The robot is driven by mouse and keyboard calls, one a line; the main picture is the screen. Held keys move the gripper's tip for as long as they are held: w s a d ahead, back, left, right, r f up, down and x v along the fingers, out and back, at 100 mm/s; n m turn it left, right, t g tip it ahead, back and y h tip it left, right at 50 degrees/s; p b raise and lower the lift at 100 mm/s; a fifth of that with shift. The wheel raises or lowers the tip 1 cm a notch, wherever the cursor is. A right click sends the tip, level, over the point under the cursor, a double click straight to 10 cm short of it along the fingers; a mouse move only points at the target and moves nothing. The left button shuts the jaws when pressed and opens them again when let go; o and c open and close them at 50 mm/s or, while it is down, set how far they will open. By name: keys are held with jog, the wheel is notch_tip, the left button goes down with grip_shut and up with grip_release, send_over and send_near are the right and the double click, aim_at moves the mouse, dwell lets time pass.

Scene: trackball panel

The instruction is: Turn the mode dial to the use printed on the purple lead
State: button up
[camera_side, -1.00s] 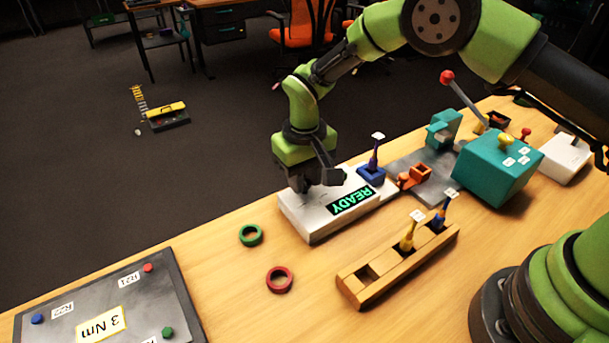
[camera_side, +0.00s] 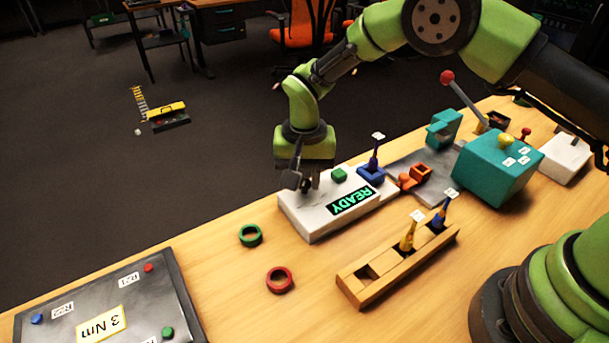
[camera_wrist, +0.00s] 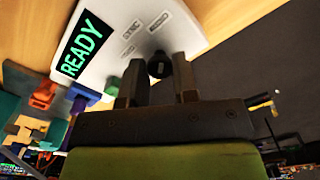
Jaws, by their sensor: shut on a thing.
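The white panel (camera_side: 312,224) has a lit READY display (camera_side: 350,201), also readable in the wrist view (camera_wrist: 83,42). In the wrist view the dark round mode dial (camera_wrist: 158,66) sits between my gripper's fingers (camera_wrist: 159,84), which are shut on it. Small printed labels (camera_wrist: 145,30) lie beside the dial; they are too small to read surely. In the side view my gripper (camera_side: 300,184) is low over the panel's far left end and hides the dial. I cannot surely pick out the purple lead; a blue-violet upright piece (camera_side: 374,156) with a blank-looking white tag stands beside the panel.
A green button (camera_side: 339,174) sits on the panel close to my gripper. A wooden rack (camera_side: 380,287) holds yellow and blue tagged tools. Green (camera_side: 251,235) and red (camera_side: 280,279) rings lie in front. A teal box (camera_side: 497,168) stands right. The table between the rings and dark board is clear.

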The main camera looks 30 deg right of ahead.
aim_at(304, 181)
dwell(0.3)
jog(key=o, duration=0.9)
notch_tip(304, 181, up, 10)
